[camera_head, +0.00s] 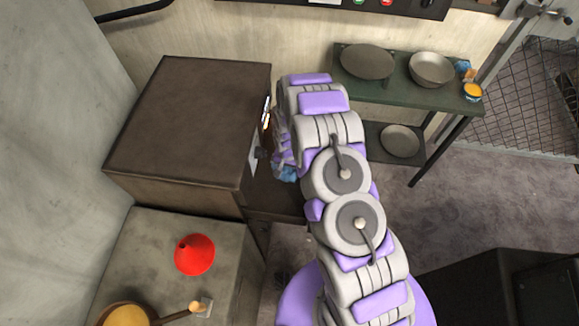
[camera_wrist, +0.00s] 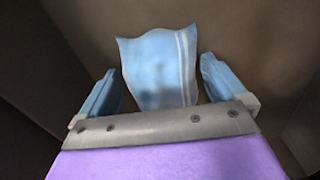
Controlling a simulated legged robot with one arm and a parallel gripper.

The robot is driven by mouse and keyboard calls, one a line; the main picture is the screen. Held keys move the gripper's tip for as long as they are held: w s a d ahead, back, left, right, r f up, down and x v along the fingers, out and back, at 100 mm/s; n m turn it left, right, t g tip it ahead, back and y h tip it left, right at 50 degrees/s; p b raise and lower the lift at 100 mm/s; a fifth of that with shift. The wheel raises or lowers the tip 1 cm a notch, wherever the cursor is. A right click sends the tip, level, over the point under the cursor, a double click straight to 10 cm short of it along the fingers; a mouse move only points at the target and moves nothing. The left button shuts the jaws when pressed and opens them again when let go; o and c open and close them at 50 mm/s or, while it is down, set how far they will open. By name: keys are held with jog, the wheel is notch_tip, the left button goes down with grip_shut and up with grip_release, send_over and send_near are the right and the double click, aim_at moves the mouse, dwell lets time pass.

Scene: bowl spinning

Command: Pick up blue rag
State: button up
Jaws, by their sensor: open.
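The blue rag (camera_wrist: 158,68) shows in the wrist view, light blue with pale stripes along its right side. It lies between and a little beyond the two blue fingers of my gripper (camera_wrist: 160,88). The jaws are open, with a gap visible between the rag and each finger. The rag's lower edge is hidden behind the gripper's grey plate. In the head view, a small bit of blue (camera_head: 287,174) shows beside my arm, and I cannot tell whether it is rag or finger. My arm hides most of that spot.
A brown box-like cabinet (camera_head: 190,120) stands left of my arm. A red funnel (camera_head: 194,254) and a yellow-filled pan (camera_head: 127,315) are on the lower grey surface. A green shelf table (camera_head: 400,88) at the back right holds pans. Open floor (camera_head: 450,205) lies right of my arm.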

aim_at(288, 168)
jog(key=shift+a, duration=0.3)
jog(key=shift+c, duration=0.4)
jog(key=shift+d+r, duration=0.1)
jog(key=shift+d, duration=0.35)
jog(key=c, duration=0.7)
jog(key=shift+a, duration=0.1)
jog(key=shift+c, duration=1.4)
jog(key=shift+a, duration=0.1)
jog(key=shift+a, duration=0.1)
notch_tip(288, 168, up, 10)
jog(key=shift+p, duration=0.65)
